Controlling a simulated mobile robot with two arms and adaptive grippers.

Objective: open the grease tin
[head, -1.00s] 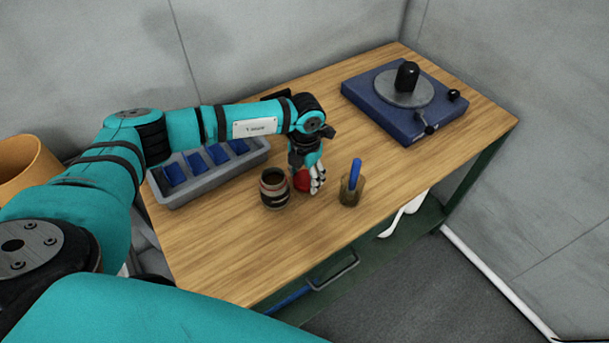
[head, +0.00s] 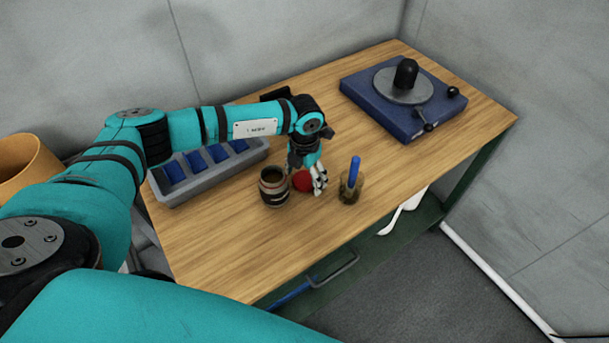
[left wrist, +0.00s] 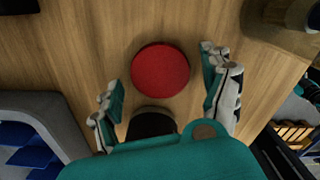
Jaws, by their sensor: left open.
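The grease tin (head: 274,196) stands upright on the wooden table, a dark round tin with a pale band. Its top is open and brownish inside. A red round lid (head: 303,181) lies flat on the table just right of the tin, apart from it. In the left wrist view the lid (left wrist: 160,70) shows as a full red disc. My left gripper (head: 319,179) is open over the lid. Its fingers stand on either side of the lid with gaps. My right gripper is out of view.
A glass jar (head: 350,192) with a blue-handled tool stands close right of my left gripper. A grey bin tray (head: 215,177) with blue compartments lies behind the tin. A blue base (head: 385,107) with a round plate stands at the back right. The front of the table is clear.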

